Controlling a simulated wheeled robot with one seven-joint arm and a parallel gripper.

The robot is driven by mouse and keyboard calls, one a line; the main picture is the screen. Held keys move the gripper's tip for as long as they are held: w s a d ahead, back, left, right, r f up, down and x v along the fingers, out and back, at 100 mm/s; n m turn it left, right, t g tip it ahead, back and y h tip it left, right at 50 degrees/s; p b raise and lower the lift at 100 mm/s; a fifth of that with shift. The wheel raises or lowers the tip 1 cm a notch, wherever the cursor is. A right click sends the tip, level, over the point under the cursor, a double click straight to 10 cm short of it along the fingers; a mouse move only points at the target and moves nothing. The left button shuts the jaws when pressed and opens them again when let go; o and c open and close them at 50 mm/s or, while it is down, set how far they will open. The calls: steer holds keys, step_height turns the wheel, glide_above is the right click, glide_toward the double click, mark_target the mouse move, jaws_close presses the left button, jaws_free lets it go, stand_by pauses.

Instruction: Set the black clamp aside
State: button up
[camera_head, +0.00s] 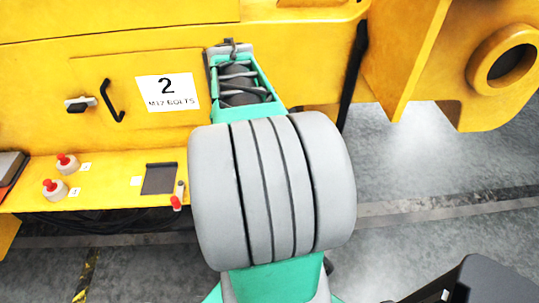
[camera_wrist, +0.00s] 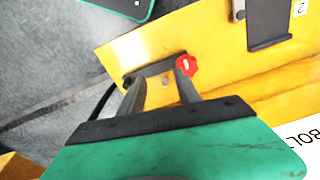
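In the wrist view, a dark bar with a red knob (camera_wrist: 187,65) at its right end lies by the edge of the yellow ledge; I take it for the black clamp (camera_wrist: 157,68). My gripper (camera_wrist: 159,73) has its two grey fingers spread apart, with yellow ledge showing between them. The fingertips overlap the two ends of the bar in the picture; I cannot tell whether they touch it.
The yellow ledge (camera_head: 110,185) carries white bases with red tops (camera_head: 62,162), a dark plate (camera_head: 160,178) and a red-ended piece (camera_head: 177,202). A dark item (camera_head: 10,170) is at the left edge. The panel above has a black handle (camera_head: 112,102) and a label (camera_head: 167,91).

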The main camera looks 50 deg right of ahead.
steer(key=s+d+m, duration=0.1)
steer(key=d, duration=0.1)
steer(key=s+d+m, duration=0.1)
steer(key=s+d, duration=0.1)
steer(key=d, duration=0.1)
steer(key=s+d+f+m, duration=0.1)
steer(key=s+d, duration=0.1)
steer(key=shift+s+d+m+g+y, duration=0.1)
steer(key=shift+d+m+g+y, duration=0.2)
steer(key=shift+m, duration=0.1)
step_height(320, 180, down, 7)
steer(key=shift+f, duration=0.2)
steer(key=shift+c, duration=0.3)
jaws_close()
